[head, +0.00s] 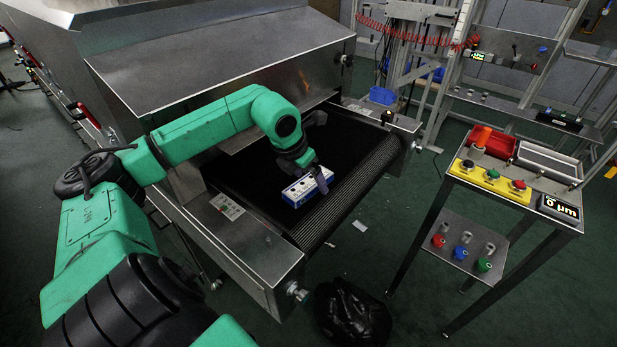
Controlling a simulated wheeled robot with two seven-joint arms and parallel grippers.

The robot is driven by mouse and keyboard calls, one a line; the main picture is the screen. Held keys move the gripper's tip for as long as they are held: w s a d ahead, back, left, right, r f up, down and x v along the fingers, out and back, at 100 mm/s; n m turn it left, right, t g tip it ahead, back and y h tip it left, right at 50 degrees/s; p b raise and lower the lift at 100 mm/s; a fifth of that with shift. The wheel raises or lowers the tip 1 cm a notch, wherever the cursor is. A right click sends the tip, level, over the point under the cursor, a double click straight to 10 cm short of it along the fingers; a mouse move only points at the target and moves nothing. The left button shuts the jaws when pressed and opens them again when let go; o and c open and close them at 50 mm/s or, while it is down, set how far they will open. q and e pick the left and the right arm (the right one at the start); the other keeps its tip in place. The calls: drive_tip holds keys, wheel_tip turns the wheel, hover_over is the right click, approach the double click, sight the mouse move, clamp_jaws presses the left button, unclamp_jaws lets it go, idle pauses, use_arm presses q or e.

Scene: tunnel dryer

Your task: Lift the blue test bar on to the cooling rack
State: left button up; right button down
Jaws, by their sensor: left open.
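The blue test bar (300,191) is a small block with a white, dark-marked face and blue edges. It lies on the black conveyor belt (345,185) near the dryer's mouth. My left gripper (312,178) reaches down from the green arm and is open at the bar, with a finger beside its right end. The wrist hides part of the bar's far side, and I cannot tell whether the fingers touch it. My right gripper is not in view. No rack is clearly identifiable as the cooling rack; a metal frame (437,70) stands behind the dryer's outfeed.
The dryer hood (225,60) rises behind my arm. On the right, a metal table (555,215) carries a yellow button panel (490,182), a red tray (490,143) and a grey tray (548,160). A black bag (350,312) lies on the floor below the belt's end.

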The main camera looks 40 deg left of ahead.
use_arm(q)
clamp_jaws()
